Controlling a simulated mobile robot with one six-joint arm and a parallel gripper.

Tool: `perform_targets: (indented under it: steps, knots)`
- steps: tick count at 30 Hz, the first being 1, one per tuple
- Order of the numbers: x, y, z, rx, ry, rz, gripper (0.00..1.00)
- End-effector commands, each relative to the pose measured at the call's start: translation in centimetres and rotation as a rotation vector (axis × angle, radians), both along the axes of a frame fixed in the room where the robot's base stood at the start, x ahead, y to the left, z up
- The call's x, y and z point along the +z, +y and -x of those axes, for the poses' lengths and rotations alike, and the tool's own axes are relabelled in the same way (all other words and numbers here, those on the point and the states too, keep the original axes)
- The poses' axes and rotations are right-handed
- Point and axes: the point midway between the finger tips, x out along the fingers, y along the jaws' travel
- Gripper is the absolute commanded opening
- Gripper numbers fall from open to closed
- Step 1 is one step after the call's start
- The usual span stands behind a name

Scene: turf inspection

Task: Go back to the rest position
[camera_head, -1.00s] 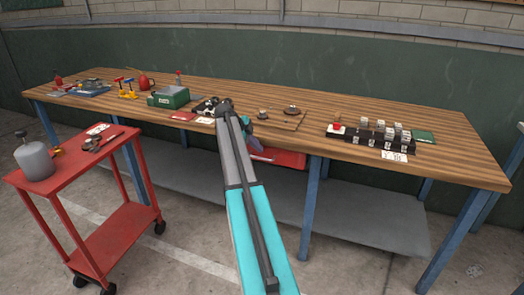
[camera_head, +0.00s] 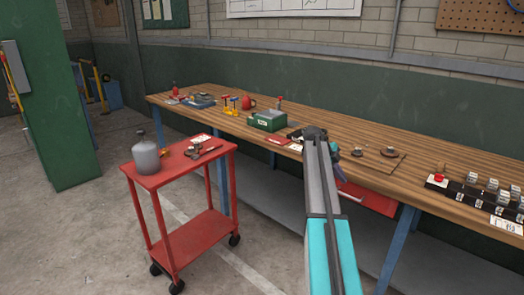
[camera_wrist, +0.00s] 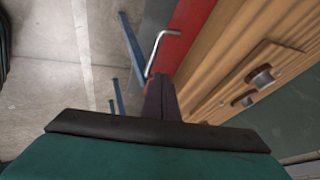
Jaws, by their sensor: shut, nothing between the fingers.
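My arm reaches forward from the bottom of the head view, and my gripper (camera_head: 336,164) is by the front edge of the wooden workbench (camera_head: 410,160), above the red drawer. In the wrist view, my gripper (camera_wrist: 160,98) shows as dark fingers held together, with nothing between them. The fingertips lie close to the red drawer front (camera_wrist: 190,30) and its metal handle (camera_wrist: 160,48); I cannot tell whether they touch. In the head view, the red drawer (camera_head: 368,198) hangs under the bench top, partly hidden by my arm.
A red cart (camera_head: 180,165) with a grey gas bottle (camera_head: 146,155) stands left of my arm. The bench holds a green box (camera_head: 268,120), a board with round pieces (camera_head: 385,160) and a black block rack (camera_head: 470,195). Open floor lies left of the cart.

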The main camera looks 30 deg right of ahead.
Motion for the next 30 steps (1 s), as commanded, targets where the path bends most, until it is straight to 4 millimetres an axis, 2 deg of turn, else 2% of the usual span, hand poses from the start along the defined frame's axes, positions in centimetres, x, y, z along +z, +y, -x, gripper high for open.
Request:
perform_targets:
  steps: [5, 8, 10, 14, 20, 26, 30]
  knots:
    - [0.0, 0.9, -0.7, 0.014, 0.001, -0.001, 0.0]
    - [-1.6, 2.5, -1.8, 0.035, 0.017, -0.011, 0.0]
    - [-3.3, 3.9, -2.5, 0.054, 0.035, -0.02, 0.0]
    - [-7.5, 7.1, -3.5, 0.093, 0.082, -0.044, 0.0]
    - [-14.6, 13.0, -3.2, 0.154, 0.157, -0.092, 0.0]
    - [-21.4, 19.0, -1.5, 0.213, 0.223, -0.149, 0.0]
    - [-25.8, 23.2, 0.4, 0.273, 0.278, -0.196, 0.0]
